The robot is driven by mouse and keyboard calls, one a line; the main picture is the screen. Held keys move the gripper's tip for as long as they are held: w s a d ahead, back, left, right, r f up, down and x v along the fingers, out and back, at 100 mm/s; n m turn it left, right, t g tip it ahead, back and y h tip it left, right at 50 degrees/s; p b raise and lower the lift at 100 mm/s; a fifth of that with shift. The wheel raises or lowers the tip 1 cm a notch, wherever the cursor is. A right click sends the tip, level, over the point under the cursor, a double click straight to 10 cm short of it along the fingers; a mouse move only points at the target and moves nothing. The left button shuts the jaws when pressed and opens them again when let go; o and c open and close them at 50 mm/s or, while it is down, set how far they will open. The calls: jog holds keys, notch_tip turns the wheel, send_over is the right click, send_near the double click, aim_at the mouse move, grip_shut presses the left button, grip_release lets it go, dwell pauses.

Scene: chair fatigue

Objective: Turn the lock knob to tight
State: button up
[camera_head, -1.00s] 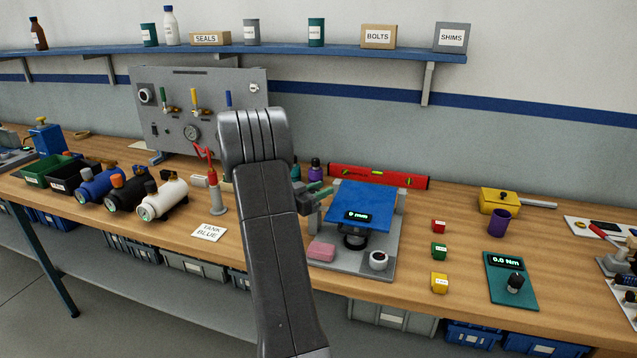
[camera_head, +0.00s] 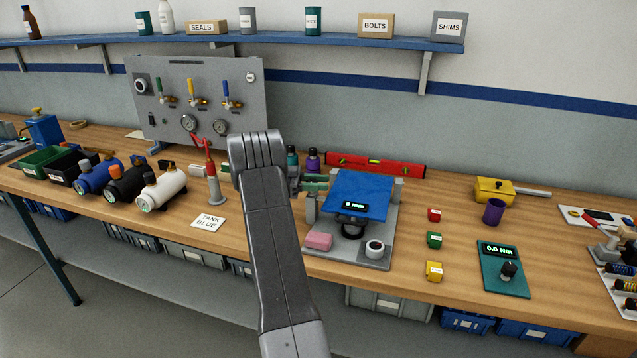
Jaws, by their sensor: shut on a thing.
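The blue plate (camera_head: 360,188) sits on a grey fixture base (camera_head: 377,249) at mid-bench, with a display reading 0 mm on its front. My gripper (camera_head: 319,183), with green fingers, is at the left edge of this plate, beside a grey upright post (camera_head: 311,207). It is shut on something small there. The fingers and my arm hide the held part, so the lock knob's shape and turn position cannot be seen. A black round part (camera_head: 352,228) shows under the plate, apart from the fingers.
Purple and teal bottles (camera_head: 313,159) and a red level (camera_head: 375,165) are behind. Small coloured blocks (camera_head: 434,240) and a torque gauge (camera_head: 503,269) stand to the right.

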jog(key=shift+m+g, duration=0.3)
jog(key=shift+g, duration=0.2)
jog(key=o, duration=1)
